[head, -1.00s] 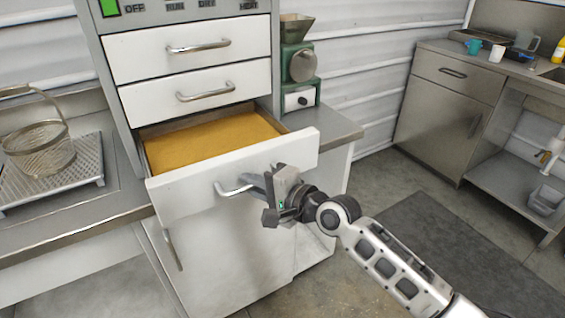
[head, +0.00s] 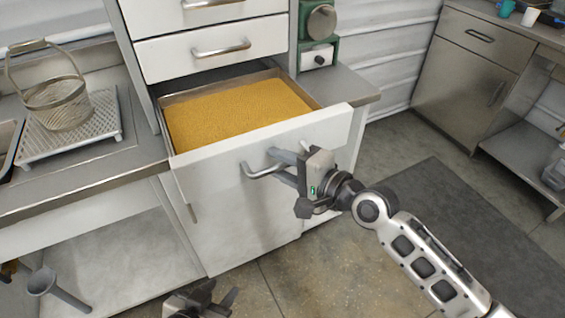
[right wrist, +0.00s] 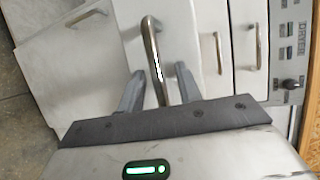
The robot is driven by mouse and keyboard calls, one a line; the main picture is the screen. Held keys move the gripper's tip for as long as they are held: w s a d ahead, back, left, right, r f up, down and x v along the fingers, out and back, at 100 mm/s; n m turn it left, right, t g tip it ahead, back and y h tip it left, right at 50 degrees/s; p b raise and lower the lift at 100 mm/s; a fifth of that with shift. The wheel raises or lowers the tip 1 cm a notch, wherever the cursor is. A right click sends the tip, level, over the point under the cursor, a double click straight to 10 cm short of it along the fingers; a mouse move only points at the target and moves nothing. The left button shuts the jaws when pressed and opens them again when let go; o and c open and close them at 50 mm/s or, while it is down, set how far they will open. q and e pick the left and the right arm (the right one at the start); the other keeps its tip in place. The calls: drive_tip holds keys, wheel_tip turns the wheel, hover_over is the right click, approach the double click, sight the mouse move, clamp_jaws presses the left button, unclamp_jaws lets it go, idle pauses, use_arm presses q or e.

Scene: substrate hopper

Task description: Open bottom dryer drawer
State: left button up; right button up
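The dryer's bottom drawer (head: 215,177) stands pulled out, its white front well clear of the cabinet, with yellow granular material inside. Its curved metal handle (head: 262,171) shows in the head view, and also in the right wrist view (right wrist: 151,45). My right gripper (head: 284,168) is at the right part of this handle. In the right wrist view its two fingers (right wrist: 160,92) are apart, one on each side of the handle, with gaps visible. My left gripper (head: 208,298) is only partly in view at the bottom edge, low before the cabinet; its fingers are not clear.
Shut white drawers (head: 212,48) sit above the open one. A wire basket (head: 60,103) stands on a perforated tray on the left counter. A green machine (head: 318,50) stands right of the dryer. Floor (head: 300,280) in front is clear, with a dark mat (head: 460,225) to the right.

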idle(0.3)
drive_tip(key=b+v, duration=0.2)
drive_tip(key=v, duration=1.4)
drive_tip(key=shift+r, duration=0.1)
drive_tip(key=s+d+f+n+h, duration=0.1)
drive_tip(key=s+f+n+h, duration=0.2)
drive_tip(key=f, duration=0.4)
drive_tip(key=s+d+f+n+h, duration=0.2)
drive_tip(key=s+f+n+h, duration=0.1)
drive_tip(key=f, duration=0.4)
drive_tip(key=s+d+f+n+t+h, duration=0.1)
drive_tip(key=s+d+f+n+h, duration=0.1)
drive_tip(key=f, duration=0.5)
drive_tip(key=s+n+h, duration=0.1)
drive_tip(key=n+h, duration=0.1)
drive_tip(key=shift+s+f+n, duration=0.25)
drive_tip(key=shift+f+n, duration=0.05)
drive_tip(key=shift+f, duration=0.1)
drive_tip(key=shift+d, duration=0.15)
